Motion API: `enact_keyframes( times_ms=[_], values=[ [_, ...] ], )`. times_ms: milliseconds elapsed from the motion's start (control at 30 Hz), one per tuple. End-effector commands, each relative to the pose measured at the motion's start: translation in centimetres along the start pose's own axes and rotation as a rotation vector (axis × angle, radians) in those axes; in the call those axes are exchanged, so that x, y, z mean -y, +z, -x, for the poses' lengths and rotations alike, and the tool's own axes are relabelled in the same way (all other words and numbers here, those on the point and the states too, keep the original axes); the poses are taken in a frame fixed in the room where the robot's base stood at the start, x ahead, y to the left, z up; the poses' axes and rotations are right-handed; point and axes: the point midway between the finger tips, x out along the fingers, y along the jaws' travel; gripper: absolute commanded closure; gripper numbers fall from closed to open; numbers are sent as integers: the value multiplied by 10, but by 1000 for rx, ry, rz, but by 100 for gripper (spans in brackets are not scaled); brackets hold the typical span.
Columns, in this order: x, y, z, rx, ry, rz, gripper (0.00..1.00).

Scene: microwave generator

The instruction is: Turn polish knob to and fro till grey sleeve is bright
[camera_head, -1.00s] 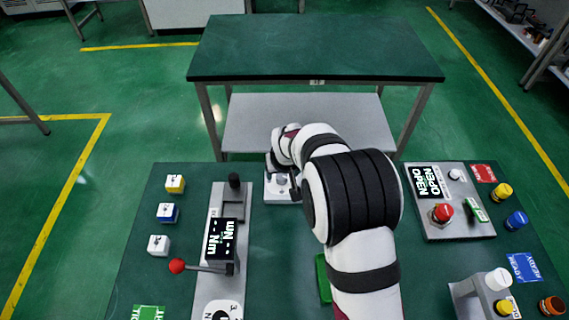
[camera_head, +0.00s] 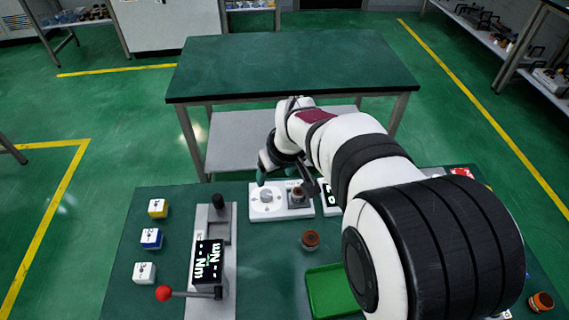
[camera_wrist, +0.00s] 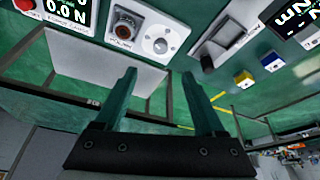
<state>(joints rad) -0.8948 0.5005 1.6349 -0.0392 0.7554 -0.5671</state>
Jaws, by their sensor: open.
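The polish knob (camera_head: 267,197) is a round white dial on a white panel (camera_head: 256,213) at the table's far edge. It also shows in the wrist view (camera_wrist: 160,45). Right of it in the head view, a brownish sleeve (camera_head: 298,195) sits in a dark square holder. The wrist view shows this sleeve (camera_wrist: 124,27) as a rusty ring; I see no bright finish. My gripper (camera_head: 284,180) is open and empty, above and behind the panel in the head view. Its two green fingers (camera_wrist: 160,74) are apart, and nothing is between them.
Another brown, ring-topped piece (camera_head: 311,240) stands in front of the panel. A green tray (camera_head: 318,302) lies nearer, partly behind my arm. A display unit (camera_head: 209,255) with a red-ball lever (camera_head: 164,293) and several cubes (camera_head: 151,238) stand left. My arm hides much of the right side.

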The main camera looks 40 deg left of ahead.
Motion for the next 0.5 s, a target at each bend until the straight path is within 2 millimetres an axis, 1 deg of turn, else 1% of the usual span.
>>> enact_keyframes(
  times_ms=[33,133,233,267,367,500],
  values=[
    [-6,0,0,-3,-24,50,28],
    [-10,-1,0,-16,-59,137,28],
    [-10,-2,-13,-17,-67,159,28],
    [-9,-1,-19,-16,-68,159,28],
    [-7,-1,-48,-15,-67,159,28],
    [-4,-2,-91,-15,-67,157,28]
  ],
)
